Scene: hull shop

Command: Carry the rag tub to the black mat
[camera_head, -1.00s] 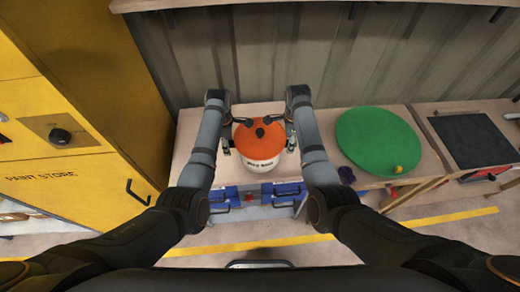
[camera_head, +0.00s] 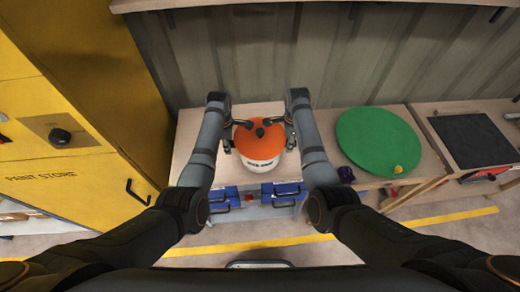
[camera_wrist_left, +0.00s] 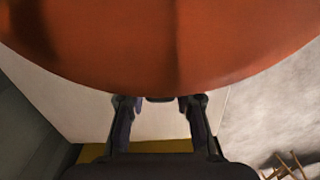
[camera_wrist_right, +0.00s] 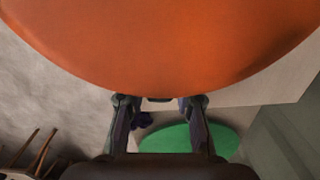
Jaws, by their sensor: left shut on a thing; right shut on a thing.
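The rag tub (camera_head: 263,165) is white with a rounded orange top and dark lettering on its front. It is upright at the left bench, between my two grippers. My left gripper (camera_head: 227,147) is shut on its left side, and my right gripper (camera_head: 291,145) is shut on its right side. The orange part fills the upper left wrist view (camera_wrist_left: 160,45) and right wrist view (camera_wrist_right: 160,45), hiding much of the grip. I cannot tell whether the tub's base touches the bench. The black mat (camera_head: 472,140) lies flat and bare on the far-right bench.
A large green disc (camera_head: 378,138) lies on the middle bench, with a small yellow thing (camera_head: 398,169) on its edge and a purple thing (camera_head: 346,174) in front. A yellow cabinet (camera_head: 70,130) stands left. A ribbed wall (camera_head: 330,60) is behind. Blue drawers (camera_head: 282,192) are below the tub.

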